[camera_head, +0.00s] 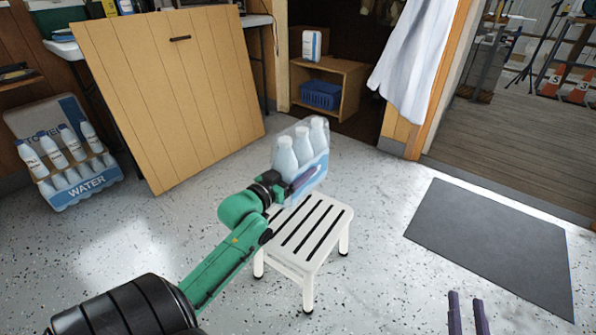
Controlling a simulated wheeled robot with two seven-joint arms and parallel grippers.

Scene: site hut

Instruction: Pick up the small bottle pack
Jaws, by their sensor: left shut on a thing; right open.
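The small bottle pack (303,148) is a clear-wrapped group of white bottles with a light blue lower band. It is held slightly tilted above the white slatted stool (312,255). My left gripper (303,181) is shut on the lower part of the pack, coming from the lower left. The far side of the pack is hidden. I cannot tell if its base clears the stool's back edge. My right gripper (468,314) shows only its two fingers at the bottom right, open and empty above the floor.
A larger water bottle pack (72,192) stands on the floor at left. A wooden panel (172,95) leans against a table behind. A low wooden shelf (345,100) holds a blue basket (320,95). A dark mat (497,243) lies at right. Speckled floor around the stool is free.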

